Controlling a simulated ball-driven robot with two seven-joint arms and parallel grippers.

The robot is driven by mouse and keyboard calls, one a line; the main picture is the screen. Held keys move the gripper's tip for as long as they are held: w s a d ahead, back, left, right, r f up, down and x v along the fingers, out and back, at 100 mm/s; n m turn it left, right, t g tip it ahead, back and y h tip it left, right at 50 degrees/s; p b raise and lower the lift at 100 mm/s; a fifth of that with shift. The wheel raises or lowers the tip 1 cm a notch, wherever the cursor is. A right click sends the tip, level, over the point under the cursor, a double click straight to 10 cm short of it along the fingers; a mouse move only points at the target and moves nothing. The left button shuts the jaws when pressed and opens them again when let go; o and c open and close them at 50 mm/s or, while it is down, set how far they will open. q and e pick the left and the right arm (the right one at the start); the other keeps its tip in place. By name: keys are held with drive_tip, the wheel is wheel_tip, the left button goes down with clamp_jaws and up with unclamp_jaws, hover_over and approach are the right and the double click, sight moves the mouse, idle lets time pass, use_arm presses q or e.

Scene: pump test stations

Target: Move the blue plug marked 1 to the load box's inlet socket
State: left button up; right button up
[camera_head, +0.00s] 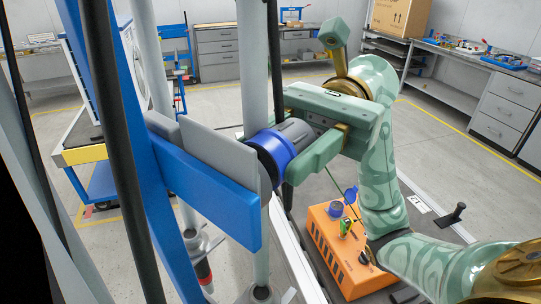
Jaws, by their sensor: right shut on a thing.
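My right gripper (290,138) is shut on a blue and grey plug (276,149), held level in mid-air at the picture's centre. Its blue collar and dark round end face left, close to a grey plate on a blue bracket; I cannot tell if they touch. No number is readable on the plug. The orange load box (349,255) stands below and to the right of the plug. On its top are a blue round socket (337,209) with a raised blue cap (351,194), a green part and a dark knob. I cannot tell whether this socket is the inlet. My left gripper is out of view.
Behind are drawer cabinets (217,53), a workbench at right (475,60) and a cardboard box (401,16).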

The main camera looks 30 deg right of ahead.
sight(308, 130)
drive_tip(key=shift+b+v, duration=1.5)
drive_tip(key=shift+v, duration=0.65)
drive_tip(key=w+a+f+m+t, duration=0.1)
drive_tip(key=w+f+m+t, duration=0.5)
drive_tip(key=w+f+t, duration=0.5)
wheel_tip(308, 130, down, 17)
drive_tip(key=w+d+m+t+h, duration=0.1)
drive_tip(key=d+m+t+h, duration=0.1)
drive_tip(key=m+t, duration=0.3)
drive_tip(key=shift+t, duration=0.4)
drive_tip(key=shift+a, duration=0.1)
